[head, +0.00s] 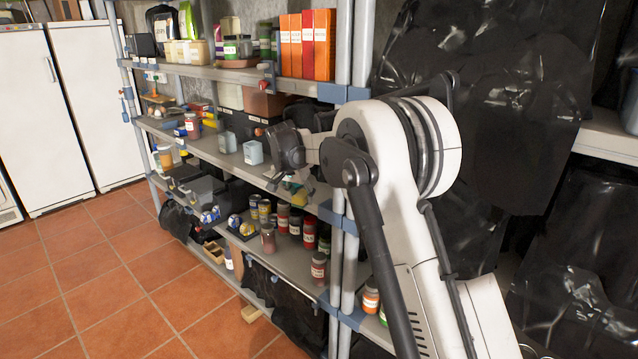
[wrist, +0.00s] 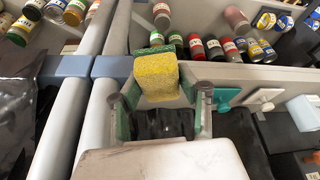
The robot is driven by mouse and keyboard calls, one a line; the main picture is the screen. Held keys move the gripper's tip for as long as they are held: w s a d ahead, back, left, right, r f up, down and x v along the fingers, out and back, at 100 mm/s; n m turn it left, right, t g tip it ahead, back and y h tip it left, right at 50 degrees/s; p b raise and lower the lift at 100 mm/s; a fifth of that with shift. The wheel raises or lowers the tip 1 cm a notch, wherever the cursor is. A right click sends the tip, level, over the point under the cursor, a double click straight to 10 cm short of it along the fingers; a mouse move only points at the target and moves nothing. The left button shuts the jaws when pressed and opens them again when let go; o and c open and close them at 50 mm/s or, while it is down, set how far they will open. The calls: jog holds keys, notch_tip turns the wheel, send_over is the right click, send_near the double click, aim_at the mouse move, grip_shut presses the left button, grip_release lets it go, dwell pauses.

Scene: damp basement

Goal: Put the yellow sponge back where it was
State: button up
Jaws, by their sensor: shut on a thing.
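The yellow sponge (wrist: 157,82) has a green layer along its far edge. In the wrist view it sits between the two fingers of my gripper (wrist: 162,92), which is shut on it. It is held close to the shelf's grey front edge and blue upright joint. In the head view my gripper (head: 293,182) is at the right end of the middle shelf (head: 205,152), beside the upright.
A teal item (wrist: 228,98) and a pale blue box (wrist: 303,112) lie right of my gripper. Several jars (head: 295,222) stand on the shelf below. Metal uprights (head: 345,120) border the shelf's right end. Black plastic sheeting (head: 480,110) hangs further right. The tiled floor (head: 110,280) is mostly clear.

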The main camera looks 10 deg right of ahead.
jog(key=w+a+r+m+h+p, duration=0.1)
jog(key=w+a+r+m+p, duration=0.25)
jog(key=w+r+p, duration=0.35)
jog(key=p, duration=0.1)
send_over(320, 193)
jog(key=shift+n, duration=0.25)
jog(key=f, duration=0.4)
jog(key=s+a+f, duration=0.1)
jog(key=f, duration=0.1)
jog(key=shift+f+p, duration=0.45)
jog(key=shift+f, duration=1.55)
jog(key=shift+f, duration=0.1)
jog(key=shift+f, duration=0.1)
jog(key=o, duration=1.2)
jog(key=b+v, duration=0.1)
jog(key=v, duration=1.1)
jog(key=shift+w+r, duration=0.3)
jog(key=shift+w, duration=0.05)
